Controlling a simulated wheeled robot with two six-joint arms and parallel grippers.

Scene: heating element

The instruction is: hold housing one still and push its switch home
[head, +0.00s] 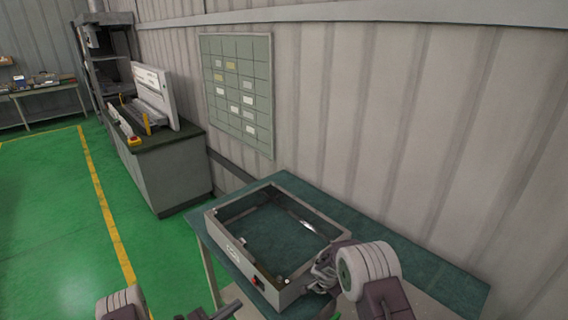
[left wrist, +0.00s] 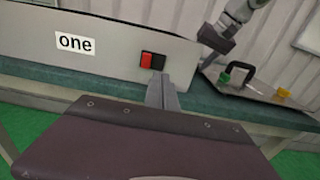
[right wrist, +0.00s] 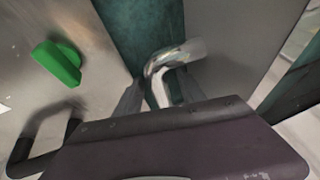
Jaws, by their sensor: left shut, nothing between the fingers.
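Housing one (head: 222,212) is a grey, open rectangular frame lying on the teal bench top. Its front wall carries a label reading "one" (left wrist: 75,43), which also shows small in the head view (head: 238,243). To the right of the label is the red and black rocker switch (left wrist: 153,61). My left gripper (left wrist: 160,84) is shut and empty, its tips just below and in front of the switch; contact cannot be told. My right gripper (right wrist: 159,80) is by the housing's right corner. Its fingers stand apart, with a bent shiny metal tube (right wrist: 163,72) between them.
In the left wrist view, a flat panel (left wrist: 262,92) with a black handle, a green part (left wrist: 224,78) and a yellow part lies to the right. The bench top (head: 425,275) runs on to the right. A ribbed wall (head: 400,120) stands close behind it.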

